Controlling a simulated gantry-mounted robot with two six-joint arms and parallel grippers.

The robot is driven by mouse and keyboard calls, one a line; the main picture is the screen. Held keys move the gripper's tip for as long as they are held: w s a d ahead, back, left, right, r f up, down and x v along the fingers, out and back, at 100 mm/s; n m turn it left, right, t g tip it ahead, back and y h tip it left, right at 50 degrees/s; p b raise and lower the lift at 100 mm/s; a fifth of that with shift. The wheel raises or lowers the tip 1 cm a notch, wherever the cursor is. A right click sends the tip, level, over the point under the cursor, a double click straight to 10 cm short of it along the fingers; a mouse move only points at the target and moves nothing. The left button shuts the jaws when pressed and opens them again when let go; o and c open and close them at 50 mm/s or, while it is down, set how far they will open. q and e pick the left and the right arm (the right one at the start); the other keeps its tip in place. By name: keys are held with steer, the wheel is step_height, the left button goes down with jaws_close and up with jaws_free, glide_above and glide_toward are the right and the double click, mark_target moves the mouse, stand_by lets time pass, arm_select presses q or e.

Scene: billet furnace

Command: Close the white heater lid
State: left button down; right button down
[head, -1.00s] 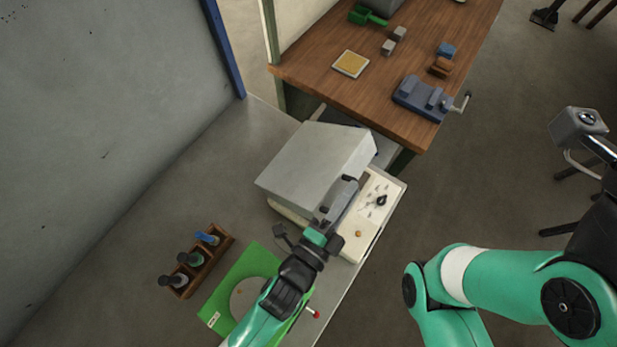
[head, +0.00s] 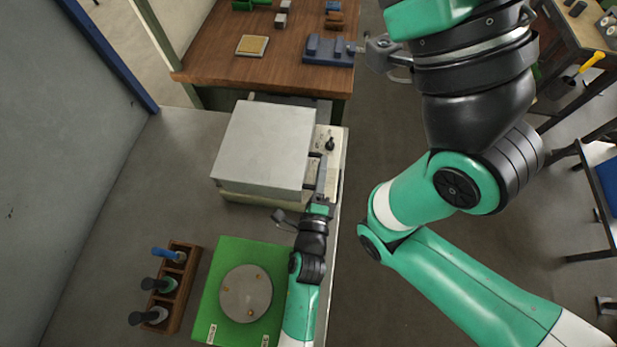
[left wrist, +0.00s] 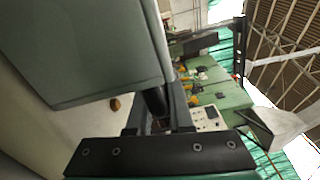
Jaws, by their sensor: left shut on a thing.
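The heater's light grey-white lid (head: 265,145) is a boxy cover over the cream heater base (head: 255,199). In the left wrist view the lid (left wrist: 85,45) shows as a large grey slab at upper left, above a cream surface (left wrist: 85,135). How wide any gap under the lid is, I cannot tell. My left gripper (head: 317,172) is at the lid's right side, by the control panel (head: 331,148). It is shut on what looks like the lid's dark handle; the grip is partly hidden. My right gripper (head: 386,52) is partly hidden by its arm; its fingers are unclear.
A green mat (head: 212,270) with a round grey plate (head: 246,293) lies in front of the heater. A wooden rack (head: 184,291) with several handled tools stands left of it. A wooden bench (head: 215,62) with a blue vice (head: 328,50) is behind.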

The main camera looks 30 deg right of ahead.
arm_select(q)
steer(key=shift+f, duration=0.25)
steer(key=c, duration=0.8)
jaws_free()
steer(key=shift+s+a, duration=0.1)
steer(key=shift+c, duration=0.2)
step_height(320, 180, up, 5)
steer(key=p, duration=0.4)
steer(key=shift+f+p, duration=0.2)
steer(key=shift+p, duration=0.1)
steer(key=s+a+r+p, duration=0.2)
steer(key=s+r+p, duration=0.1)
steer(key=s, duration=0.3)
steer(key=s+a+r+p, duration=0.3)
steer(key=s+r, duration=0.2)
steer(key=s, duration=0.1)
steer(key=shift+s+a+r, duration=0.25)
steer(key=shift+s+a, duration=0.1)
